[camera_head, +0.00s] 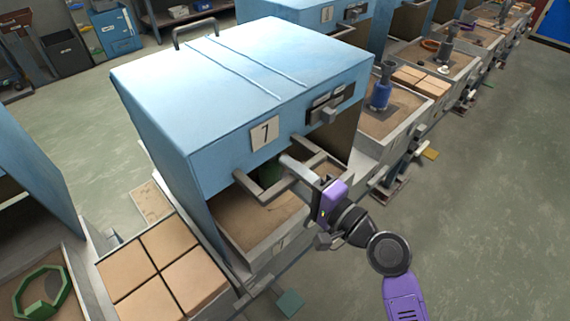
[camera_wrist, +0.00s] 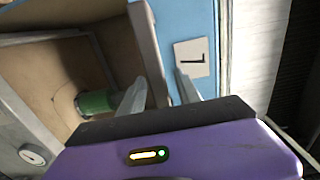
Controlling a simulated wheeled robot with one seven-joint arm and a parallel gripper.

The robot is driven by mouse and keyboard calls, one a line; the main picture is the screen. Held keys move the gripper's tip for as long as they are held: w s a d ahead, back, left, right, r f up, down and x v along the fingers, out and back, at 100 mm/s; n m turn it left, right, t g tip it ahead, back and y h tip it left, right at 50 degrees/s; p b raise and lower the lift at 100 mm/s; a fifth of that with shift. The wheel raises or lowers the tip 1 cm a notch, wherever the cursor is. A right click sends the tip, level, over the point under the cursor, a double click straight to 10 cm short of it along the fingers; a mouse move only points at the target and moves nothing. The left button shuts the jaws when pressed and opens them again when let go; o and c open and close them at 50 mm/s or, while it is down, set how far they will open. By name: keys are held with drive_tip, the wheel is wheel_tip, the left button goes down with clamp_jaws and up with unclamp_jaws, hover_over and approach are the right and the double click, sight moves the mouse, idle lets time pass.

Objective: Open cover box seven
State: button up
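Cover box seven (camera_head: 230,75) is a light blue hood with a "7" plate (camera_head: 265,133) on its front; the plate also shows in the wrist view (camera_wrist: 191,58). A grey bar handle (camera_head: 262,194) sticks out low on the front. Below the front panel is a gap showing a sandy tray and a green cylinder (camera_wrist: 95,103) inside. My gripper (camera_head: 298,172) is at the handle. In the wrist view my two fingers (camera_wrist: 158,90) stand apart, with a grey bar (camera_wrist: 150,45) seen between or just behind them. Contact with it is unclear.
Tan blocks (camera_head: 165,262) lie on the ledge at left, near a tray with a green ring (camera_head: 40,292). A blue canister (camera_head: 380,92) stands in the tray to the right, and more stations run behind. The floor at right (camera_head: 500,200) is mostly clear.

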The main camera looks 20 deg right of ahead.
drive_tip(key=shift+x, duration=0.9)
drive_tip(key=shift+c, duration=0.4)
clamp_jaws()
drive_tip(key=shift+f, duration=0.1)
idle(0.4)
